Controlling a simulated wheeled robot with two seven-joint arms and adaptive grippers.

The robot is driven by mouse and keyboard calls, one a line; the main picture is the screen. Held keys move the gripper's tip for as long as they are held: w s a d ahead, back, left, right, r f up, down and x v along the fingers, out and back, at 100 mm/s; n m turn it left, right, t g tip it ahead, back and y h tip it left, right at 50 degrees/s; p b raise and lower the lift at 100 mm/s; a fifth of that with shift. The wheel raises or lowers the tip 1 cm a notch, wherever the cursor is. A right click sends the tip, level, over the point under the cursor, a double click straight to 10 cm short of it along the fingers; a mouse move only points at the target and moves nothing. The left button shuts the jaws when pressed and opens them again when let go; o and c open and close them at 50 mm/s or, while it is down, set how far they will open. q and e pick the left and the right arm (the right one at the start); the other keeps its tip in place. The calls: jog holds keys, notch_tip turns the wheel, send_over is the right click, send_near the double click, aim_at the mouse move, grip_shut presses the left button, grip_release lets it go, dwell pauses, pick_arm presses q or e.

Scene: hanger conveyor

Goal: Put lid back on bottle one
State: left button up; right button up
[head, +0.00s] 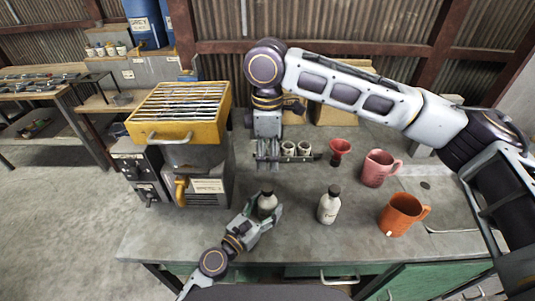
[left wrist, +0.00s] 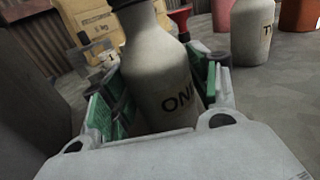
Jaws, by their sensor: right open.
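Bottle one (head: 267,205), grey-white with a dark lid (head: 267,190) at its top, stands on the bench; the left wrist view shows its body (left wrist: 160,75) with the letters "ON", slightly tilted in that picture. My left gripper (head: 265,211) is shut on the bottle's body, one finger on each side; its green-padded fingers also show in the left wrist view. My right gripper (head: 268,158) is open, pointing down, above and behind bottle one and apart from the lid. The lid is almost wholly cut off in the left wrist view.
A second bottle (head: 328,208) with a dark cap stands to the right. Small cups (head: 303,148) stand beside my right gripper. A yellow-topped machine (head: 180,112) bounds the left.

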pick_arm(q)
jog(key=shift+o, duration=1)
jog(key=shift+s, duration=0.1)
jog(key=shift+v, duration=5.9)
